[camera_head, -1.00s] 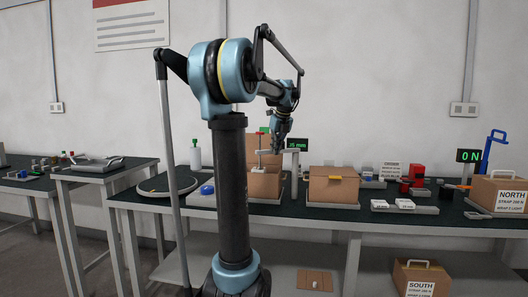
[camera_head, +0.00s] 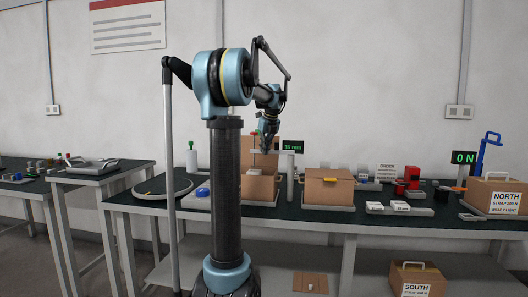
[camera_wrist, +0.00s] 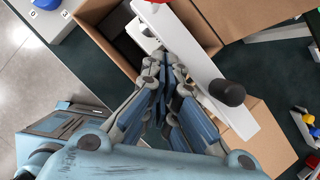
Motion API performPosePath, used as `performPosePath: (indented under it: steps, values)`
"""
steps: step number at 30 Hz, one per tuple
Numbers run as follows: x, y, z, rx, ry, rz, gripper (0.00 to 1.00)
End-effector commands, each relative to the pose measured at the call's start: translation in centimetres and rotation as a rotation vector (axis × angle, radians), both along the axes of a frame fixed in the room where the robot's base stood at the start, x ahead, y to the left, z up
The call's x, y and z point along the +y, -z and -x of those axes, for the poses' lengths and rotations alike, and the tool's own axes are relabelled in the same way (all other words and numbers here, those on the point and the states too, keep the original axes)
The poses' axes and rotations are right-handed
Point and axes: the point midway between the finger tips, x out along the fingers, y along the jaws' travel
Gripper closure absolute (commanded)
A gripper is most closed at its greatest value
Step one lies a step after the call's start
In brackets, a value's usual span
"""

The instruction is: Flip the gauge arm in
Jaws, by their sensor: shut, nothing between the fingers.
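The gauge arm (camera_wrist: 205,70) is a white bar in the wrist view. It lies across an open carton (camera_wrist: 104,38), with a black knob (camera_wrist: 226,92) near its lower end and a red part (camera_wrist: 158,1) at its upper end. My gripper (camera_wrist: 165,70) is shut and empty, close along the left side of the bar; I cannot tell whether it touches. In the head view my gripper (camera_head: 266,148) hangs over the carton (camera_head: 262,188), beside the gauge post (camera_head: 290,178) and its green-lit mm display (camera_head: 292,147). There my gripper partly hides the gauge arm.
A closed carton (camera_head: 328,190) stands right of the gauge post. A red device (camera_head: 412,175) and the NORTH box (camera_head: 492,198) are to the right.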

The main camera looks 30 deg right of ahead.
Motion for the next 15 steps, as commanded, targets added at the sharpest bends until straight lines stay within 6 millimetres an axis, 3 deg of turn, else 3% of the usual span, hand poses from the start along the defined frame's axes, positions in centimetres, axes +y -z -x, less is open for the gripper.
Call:
performPosePath:
  steps: [15]
  values:
    - [0.31,0.00,0.32,0.000,0.000,0.000,1.00]
